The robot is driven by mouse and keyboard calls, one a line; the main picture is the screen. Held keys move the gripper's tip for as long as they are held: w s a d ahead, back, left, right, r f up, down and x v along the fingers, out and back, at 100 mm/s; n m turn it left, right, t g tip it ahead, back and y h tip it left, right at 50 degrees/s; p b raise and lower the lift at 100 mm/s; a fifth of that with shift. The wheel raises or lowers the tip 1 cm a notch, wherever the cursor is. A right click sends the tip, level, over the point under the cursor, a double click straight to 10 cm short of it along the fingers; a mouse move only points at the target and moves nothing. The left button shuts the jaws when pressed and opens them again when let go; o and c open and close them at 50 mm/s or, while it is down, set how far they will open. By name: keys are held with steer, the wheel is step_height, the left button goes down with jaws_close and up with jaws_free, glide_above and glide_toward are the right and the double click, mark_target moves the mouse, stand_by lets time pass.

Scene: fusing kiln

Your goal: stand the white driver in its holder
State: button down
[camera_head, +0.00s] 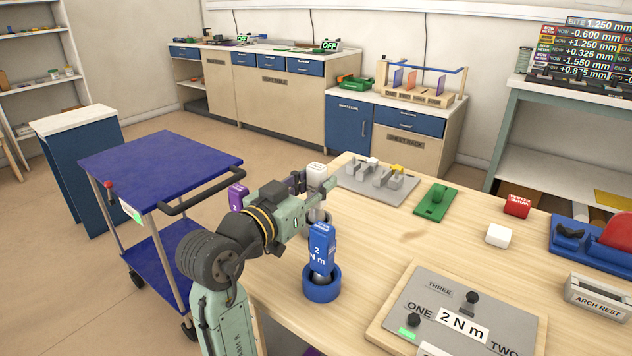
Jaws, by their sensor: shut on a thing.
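The white driver (317,174) has a pale block-shaped top that shows at the fingers of my gripper (312,188). My gripper is shut on it, near the table's left edge. The driver looks roughly upright; its lower part is mostly hidden by my gripper. A greyish round holder (317,229) shows just below my gripper, partly hidden by the blue driver and my arm. I cannot tell whether the white driver's tip is inside it or above it.
The blue driver (321,246), marked 2 N m, stands in a blue round holder (321,291) in front. A purple driver (237,196) is left of my arm. A grey fixture (376,181) lies behind, and a labelled panel (455,318) at front right. The table middle is clear.

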steer(key=shift+f+b, duration=0.75)
steer(key=shift+f, duration=0.3)
steer(key=c, duration=1.2)
jaws_free()
steer(key=shift+a, duration=0.1)
steer(key=v, duration=1.2)
steer(key=shift+s, duration=0.1)
